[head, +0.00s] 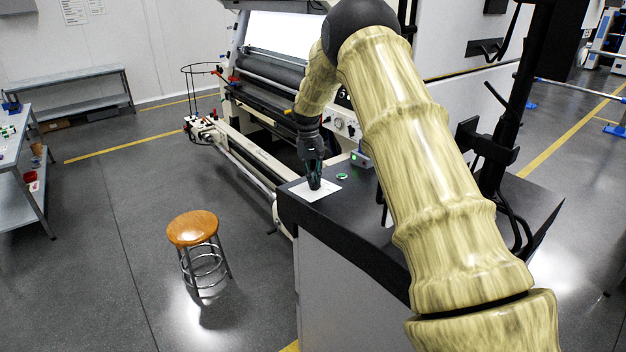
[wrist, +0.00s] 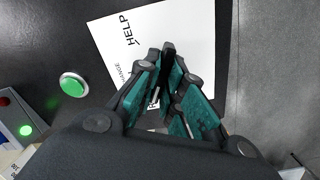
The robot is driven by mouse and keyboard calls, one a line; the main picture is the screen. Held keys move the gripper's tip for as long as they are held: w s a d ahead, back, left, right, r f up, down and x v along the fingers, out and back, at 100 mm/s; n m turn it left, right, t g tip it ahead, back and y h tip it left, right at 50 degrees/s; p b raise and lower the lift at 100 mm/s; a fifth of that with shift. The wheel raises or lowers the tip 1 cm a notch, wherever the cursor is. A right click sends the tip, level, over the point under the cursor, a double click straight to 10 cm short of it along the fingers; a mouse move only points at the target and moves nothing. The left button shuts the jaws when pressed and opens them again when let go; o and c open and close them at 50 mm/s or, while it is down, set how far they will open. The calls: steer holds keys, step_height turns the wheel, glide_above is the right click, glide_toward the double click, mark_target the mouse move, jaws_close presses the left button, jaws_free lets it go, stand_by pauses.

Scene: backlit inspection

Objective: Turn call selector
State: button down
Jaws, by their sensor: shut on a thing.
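The white selector plate (wrist: 115,40) lies on the dark cabinet top, with the words HELP and CHANGE readable in the wrist view. It is also visible in the head view (head: 322,192). My gripper (head: 314,178) points down over this plate. In the wrist view my gripper (wrist: 168,98) has its teal-padded fingers closed around the black call selector (wrist: 168,60), which shows as a narrow dark bar between them. The fingers hide most of the selector and part of the plate's lettering, so its exact pointing direction is unclear.
A green push button (wrist: 74,85) sits beside the plate. The large roller machine (head: 270,80) is behind the cabinet (head: 420,230). A wooden stool (head: 193,228) stands on open floor at left.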

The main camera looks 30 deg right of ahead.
steer(key=c, duration=1.5)
jaws_free()
steer(key=shift+d, duration=0.1)
steer(key=shift+c, duration=0.2)
steer(key=shift+r, duration=0.1)
step_height(320, 180, up, 12)
steer(key=w, duration=0.2)
